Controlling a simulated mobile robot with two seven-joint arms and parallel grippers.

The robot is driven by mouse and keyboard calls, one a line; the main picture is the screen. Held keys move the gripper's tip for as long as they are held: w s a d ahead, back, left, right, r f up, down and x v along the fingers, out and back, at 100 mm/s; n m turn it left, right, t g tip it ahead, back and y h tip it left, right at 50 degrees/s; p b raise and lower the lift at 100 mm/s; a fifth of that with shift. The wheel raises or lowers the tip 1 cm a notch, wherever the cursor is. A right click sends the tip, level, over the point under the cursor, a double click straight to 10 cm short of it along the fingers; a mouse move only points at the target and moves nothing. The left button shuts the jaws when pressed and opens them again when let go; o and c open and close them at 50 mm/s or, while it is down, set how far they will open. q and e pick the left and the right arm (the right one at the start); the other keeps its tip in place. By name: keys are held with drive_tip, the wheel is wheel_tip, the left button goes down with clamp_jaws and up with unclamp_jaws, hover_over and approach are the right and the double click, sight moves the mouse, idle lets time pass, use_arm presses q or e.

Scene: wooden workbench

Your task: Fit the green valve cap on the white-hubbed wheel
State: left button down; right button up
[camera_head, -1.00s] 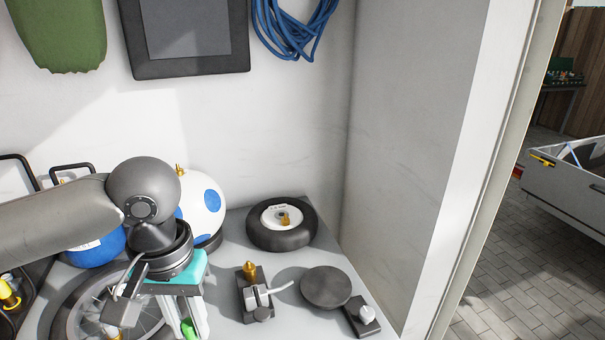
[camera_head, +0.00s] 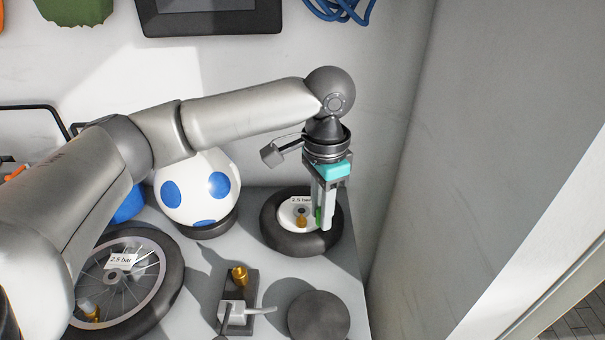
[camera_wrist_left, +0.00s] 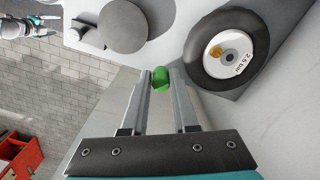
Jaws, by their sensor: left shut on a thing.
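The white-hubbed wheel (camera_head: 270,232) is a thick black tyre lying flat at the back right of the bench. Its white hub bears a "2.5 bar" label and a bare brass valve (camera_head: 302,221); the valve also shows in the left wrist view (camera_wrist_left: 216,51). My left gripper (camera_head: 322,218) is shut on the green valve cap (camera_wrist_left: 161,79) and points down. In the head view it overlaps the wheel's right side. In the wrist view the cap is apart from the wheel and the valve. My right gripper is not in view.
A spoked wheel (camera_head: 176,285) lies at the left, with its own valve. A white ball with blue spots (camera_head: 197,187) stands left of the white-hubbed wheel. In front are a small block with a brass fitting (camera_head: 239,275) and a grey disc (camera_head: 319,316). A wall rises at the right.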

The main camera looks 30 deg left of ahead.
use_arm(q)
drive_tip(key=w+a+f+m+p, duration=0.2)
drive_tip(key=w+a+m+p, duration=0.55)
drive_tip(key=m, duration=0.75)
use_arm(e)
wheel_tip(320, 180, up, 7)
drive_tip(key=b, duration=0.1)
use_arm(q)
drive_tip(key=f+m+b, duration=0.1)
drive_tip(key=f, duration=0.1)
drive_tip(key=w+a+f+m+b, duration=0.1)
drive_tip(key=f+m+b, duration=0.1)
drive_tip(key=w+f+m+b, duration=0.1)
drive_tip(key=f+b, duration=0.1)
drive_tip(key=f, duration=0.1)
drive_tip(key=shift+w+a+m, duration=0.2)
drive_tip(key=shift+m, duration=0.2)
drive_tip(key=shift+f+b, duration=0.3)
drive_tip(key=shift+f, duration=0.35)
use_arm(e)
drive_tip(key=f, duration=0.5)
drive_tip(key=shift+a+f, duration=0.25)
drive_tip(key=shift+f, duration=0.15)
use_arm(q)
drive_tip(key=shift+p, duration=0.5)
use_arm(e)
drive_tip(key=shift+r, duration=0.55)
